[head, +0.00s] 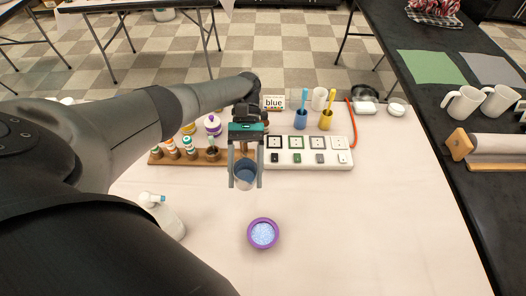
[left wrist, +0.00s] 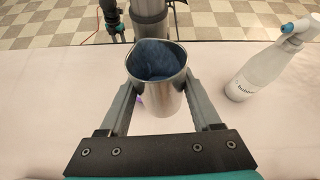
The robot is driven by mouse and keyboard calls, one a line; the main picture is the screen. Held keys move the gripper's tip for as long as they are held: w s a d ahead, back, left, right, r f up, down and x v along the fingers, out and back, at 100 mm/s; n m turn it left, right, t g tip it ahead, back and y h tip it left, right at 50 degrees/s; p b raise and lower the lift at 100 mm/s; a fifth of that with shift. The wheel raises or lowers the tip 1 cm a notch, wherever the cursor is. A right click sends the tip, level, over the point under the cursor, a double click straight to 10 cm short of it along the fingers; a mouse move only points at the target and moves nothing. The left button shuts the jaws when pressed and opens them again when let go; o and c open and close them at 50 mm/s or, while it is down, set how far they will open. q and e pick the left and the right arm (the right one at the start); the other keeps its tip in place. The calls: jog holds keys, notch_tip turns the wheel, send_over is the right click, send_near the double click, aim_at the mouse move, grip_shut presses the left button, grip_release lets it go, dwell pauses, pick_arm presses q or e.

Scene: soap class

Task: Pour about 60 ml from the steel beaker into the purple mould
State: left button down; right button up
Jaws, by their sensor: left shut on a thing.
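The steel beaker (head: 245,176) is held between the fingers of my left gripper (head: 246,172), above the table in the head view. In the left wrist view the beaker (left wrist: 156,80) stands nearly upright between the fingers of the left gripper (left wrist: 155,105), and its inside looks blue. The purple mould (head: 263,246) sits on the table below and slightly right of the beaker in the head view, apart from it. Its inside shows pale blue-white contents. In the left wrist view only a small purple patch shows behind the beaker.
A white spray bottle (head: 164,217) stands left of the mould. Behind the beaker are a wooden rack (head: 167,159) with small bottles, a white board (head: 335,154) with square tiles, a blue cup (head: 300,120) and a yellow cup (head: 325,121). The table right of the mould is clear.

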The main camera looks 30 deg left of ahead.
aim_at(243, 159)
pick_arm(q)
jog(key=shift+a+r+g, duration=0.1)
jog(key=shift+r+g, duration=0.2)
jog(key=shift+r, duration=0.3)
jog(key=shift+w+a+r+h+p, duration=0.2)
jog(key=shift+r+h+p, duration=0.1)
jog(key=shift+r+p, duration=0.2)
jog(key=shift+w+a+r+m+g+b, duration=0.1)
jog(key=shift+r+m+g+b, duration=0.25)
jog(key=shift+b, duration=0.2)
jog(key=shift+a+r+h+b, duration=0.15)
jog(key=shift+r+h+b, duration=0.15)
jog(key=shift+r+b, duration=0.15)
jog(key=shift+r, duration=0.2)
